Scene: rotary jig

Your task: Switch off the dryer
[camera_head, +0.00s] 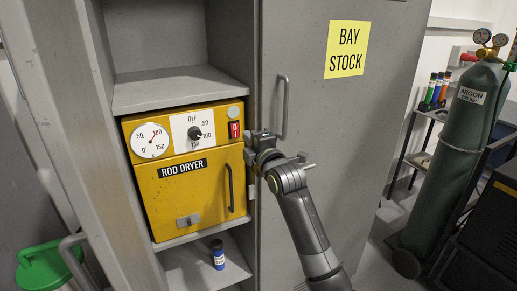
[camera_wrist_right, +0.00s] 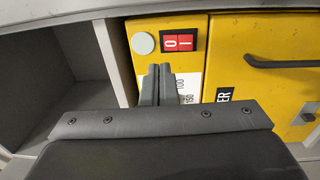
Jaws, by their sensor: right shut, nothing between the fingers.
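The yellow rod dryer (camera_head: 160,218) sits on a cabinet shelf with its door shut. Its red rocker switch (camera_head: 234,130), marked 0 and 1, is at the right of the control panel; it also shows in the right wrist view (camera_wrist_right: 180,42). I cannot tell which half is pressed in. A pale round lamp (camera_head: 233,111) beside the switch looks unlit. A black knob (camera_head: 194,133) and a round gauge (camera_head: 150,140) are to the left. My right gripper (camera_head: 247,137) is shut and empty, its tips (camera_wrist_right: 158,69) close beside the switch; contact cannot be told. My left gripper is out of view.
The dryer's door handle (camera_head: 230,188) sticks out below the switch. A grey cabinet door (camera_head: 340,130) with its own handle (camera_head: 283,108) is right of the gripper. A green argon cylinder (camera_head: 455,150) stands further right. A blue canister (camera_head: 217,254) is on the lower shelf.

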